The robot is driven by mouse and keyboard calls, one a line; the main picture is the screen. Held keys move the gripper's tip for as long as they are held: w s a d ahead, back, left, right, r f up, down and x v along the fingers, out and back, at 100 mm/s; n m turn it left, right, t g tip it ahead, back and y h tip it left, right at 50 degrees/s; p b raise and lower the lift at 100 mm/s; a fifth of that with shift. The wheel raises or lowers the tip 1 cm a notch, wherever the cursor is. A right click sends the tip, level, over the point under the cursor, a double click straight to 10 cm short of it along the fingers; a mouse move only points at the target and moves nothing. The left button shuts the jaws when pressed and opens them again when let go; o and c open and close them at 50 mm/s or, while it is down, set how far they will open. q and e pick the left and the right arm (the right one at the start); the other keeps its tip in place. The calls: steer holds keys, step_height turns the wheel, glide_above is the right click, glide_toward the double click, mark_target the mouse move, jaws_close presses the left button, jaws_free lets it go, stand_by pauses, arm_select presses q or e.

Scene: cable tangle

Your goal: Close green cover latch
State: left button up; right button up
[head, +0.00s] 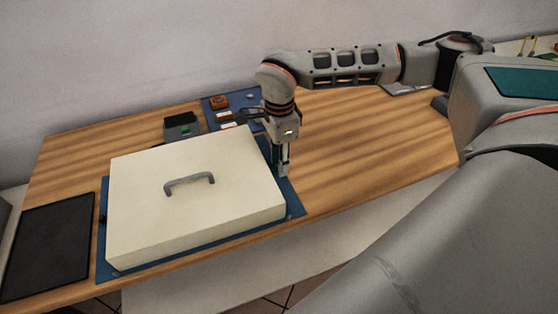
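A cream cover (140,190) with a grey handle (189,182) on top lies flat on a blue mat (292,196). My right gripper (284,172) points down just beside the cover's right edge, low over the mat. A small dark green part shows beside its fingers, partly hidden; I cannot tell whether it is the latch or whether the fingers touch it. The fingers look close together, but their gap is not clear. My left gripper is out of view.
Behind the cover are a dark box (178,121) with a green patch and a blue board (215,104) with small parts. A black panel (48,245) lies at the left. The wooden table (370,150) is clear to the right, below my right arm.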

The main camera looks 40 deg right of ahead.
mark_target(273, 170)
jaws_close()
steer(key=shift+w+a+r+p, duration=0.15)
steer(key=shift+a+r+p, duration=0.05)
steer(key=shift+a+p, duration=0.3)
steer(key=shift+a, duration=0.3)
steer(key=shift+f, duration=0.2)
jaws_free()
steer(key=shift+a, duration=0.1)
step_height(273, 170, up, 12)
